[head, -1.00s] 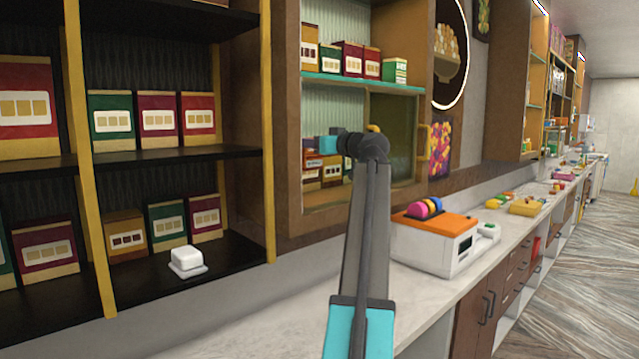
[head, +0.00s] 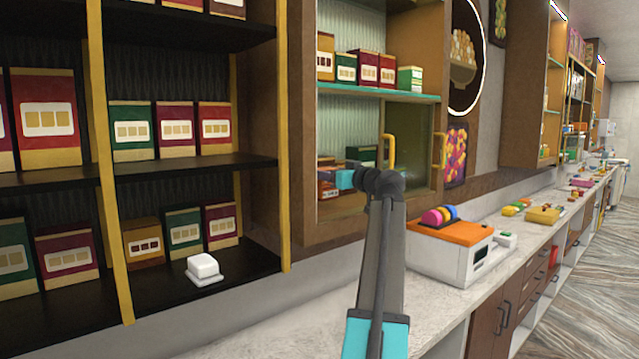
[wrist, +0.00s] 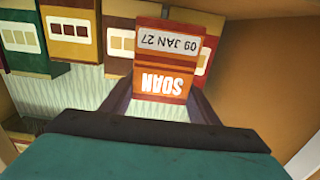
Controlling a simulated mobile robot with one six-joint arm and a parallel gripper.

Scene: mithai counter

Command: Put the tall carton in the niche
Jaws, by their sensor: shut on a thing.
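The tall carton (wrist: 165,62) is orange-brown with a pale date label and "SOAN" lettering, upside down in the wrist view. My gripper (wrist: 163,93) is shut on it, one finger along each side. In the head view my gripper (head: 338,180) reaches into the lower opening of the middle cabinet, and the carton is hard to make out there. That opening (head: 340,128), apparently the niche, has a pale ribbed back wall. Whether the carton touches a surface cannot be told.
Green, mustard and red cartons (wrist: 70,33) stand close around the held one in the wrist view. A dark sliding panel with yellow handles (head: 389,155) covers the opening's right part. A teal-edged shelf (head: 370,92) lies above. An orange-topped machine (head: 450,250) stands on the counter.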

